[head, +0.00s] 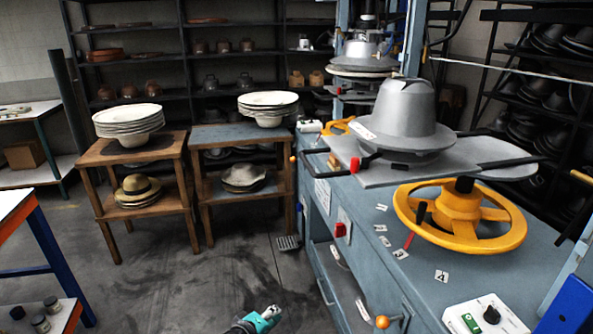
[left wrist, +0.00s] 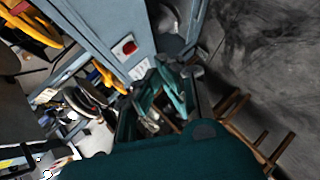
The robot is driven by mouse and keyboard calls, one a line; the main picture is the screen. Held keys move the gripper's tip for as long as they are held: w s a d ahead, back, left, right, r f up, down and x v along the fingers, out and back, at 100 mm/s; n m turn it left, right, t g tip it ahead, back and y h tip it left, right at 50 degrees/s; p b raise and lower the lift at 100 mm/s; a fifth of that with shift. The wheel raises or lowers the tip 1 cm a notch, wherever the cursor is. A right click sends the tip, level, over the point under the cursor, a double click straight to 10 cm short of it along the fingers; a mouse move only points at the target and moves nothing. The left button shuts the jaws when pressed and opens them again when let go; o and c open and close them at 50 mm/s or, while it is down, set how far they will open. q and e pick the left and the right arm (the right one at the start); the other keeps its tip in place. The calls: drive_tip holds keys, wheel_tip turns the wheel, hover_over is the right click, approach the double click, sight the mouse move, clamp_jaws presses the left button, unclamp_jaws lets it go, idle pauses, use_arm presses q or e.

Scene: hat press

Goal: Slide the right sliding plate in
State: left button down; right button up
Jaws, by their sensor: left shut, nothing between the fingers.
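The grey sliding plate (head: 485,152) lies on the blue press bench, pulled out from under the press and carrying a grey metal hat form (head: 405,115). A black handle with a red part (head: 354,165) is at the plate's front left. My left gripper (head: 268,314) is low at the bottom middle of the head view, in front of the bench and well apart from the plate. It is shut and empty. Its teal fingers also show in the left wrist view (left wrist: 168,92), with the bench front beyond them. My right gripper is not in view.
A yellow handwheel (head: 460,215) stands on the bench in front of the plate. A control box (head: 487,314) is at the near right. A second press (head: 362,62) stands behind. Wooden stands (head: 135,150) with hats are at left. The floor (head: 210,285) between is clear.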

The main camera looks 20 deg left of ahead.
use_arm(q)
wheel_tip(320, 180, up, 20)
drive_tip(key=w+a+n+t, duration=0.2)
drive_tip(key=w+n+t, duration=0.1)
drive_tip(key=t, duration=0.1)
drive_tip(key=n+t+h, duration=0.2)
drive_tip(key=t, duration=0.1)
approach(306, 163)
drive_tip(key=s+a+f, duration=0.2)
drive_tip(key=s+a, duration=0.2)
drive_tip(key=s, duration=0.3)
drive_tip(key=p+x, duration=0.1)
drive_tip(key=x, duration=0.3)
drive_tip(key=d+p+x, duration=0.1)
drive_tip(key=x, duration=0.3)
drive_tip(key=d+r+p+x, duration=0.1)
drive_tip(key=p+x, duration=0.1)
drive_tip(key=x, duration=0.2)
drive_tip(key=shift+w+d, duration=0.1)
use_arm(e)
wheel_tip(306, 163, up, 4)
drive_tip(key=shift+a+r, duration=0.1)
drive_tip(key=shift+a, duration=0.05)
use_arm(q)
drive_tip(key=shift+w+d, duration=0.1)
drive_tip(key=shift+d, duration=0.05)
